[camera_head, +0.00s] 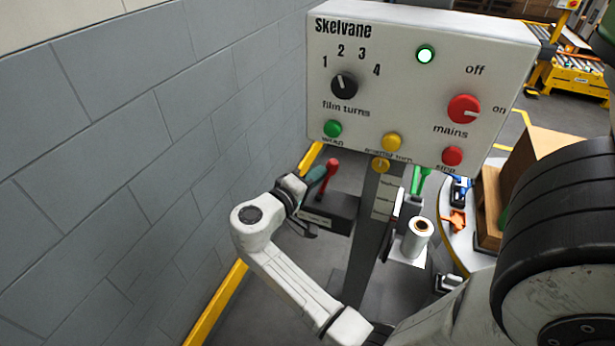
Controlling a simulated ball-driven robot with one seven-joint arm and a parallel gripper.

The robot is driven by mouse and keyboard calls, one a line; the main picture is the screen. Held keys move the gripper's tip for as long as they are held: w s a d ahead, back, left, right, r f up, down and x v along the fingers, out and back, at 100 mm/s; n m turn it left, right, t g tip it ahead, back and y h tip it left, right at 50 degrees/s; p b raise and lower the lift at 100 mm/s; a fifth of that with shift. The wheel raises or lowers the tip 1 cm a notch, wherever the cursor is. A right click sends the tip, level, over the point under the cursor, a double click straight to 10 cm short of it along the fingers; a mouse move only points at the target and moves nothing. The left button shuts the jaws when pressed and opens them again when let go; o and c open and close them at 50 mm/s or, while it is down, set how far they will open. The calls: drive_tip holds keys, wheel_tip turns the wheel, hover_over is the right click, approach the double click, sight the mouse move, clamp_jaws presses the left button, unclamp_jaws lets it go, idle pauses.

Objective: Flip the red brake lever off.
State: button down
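The red brake lever (331,172) stands up from a dark box (328,207) fixed to the left side of the control post, under the panel. Its red handle leans slightly and its top is near the panel's lower edge. My gripper (317,204) is just left of the lever and the box, pointing right. One teal-tipped finger is up beside the lever and a dark finger is lower, so it looks open. Nothing shows between the fingers. I cannot tell whether the upper finger touches the lever.
A green lever (419,181) and a film roll (417,236) are right of the post (366,230). A grey block wall (130,150) and yellow rail (222,300) close the left side.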

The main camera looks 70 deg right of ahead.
drive_tip(key=shift+s+f+m, duration=0.15)
drive_tip(key=shift+s+m, duration=0.65)
drive_tip(key=shift+s, duration=0.1)
drive_tip(key=shift+d+b, duration=0.1)
drive_tip(key=shift+b, duration=0.2)
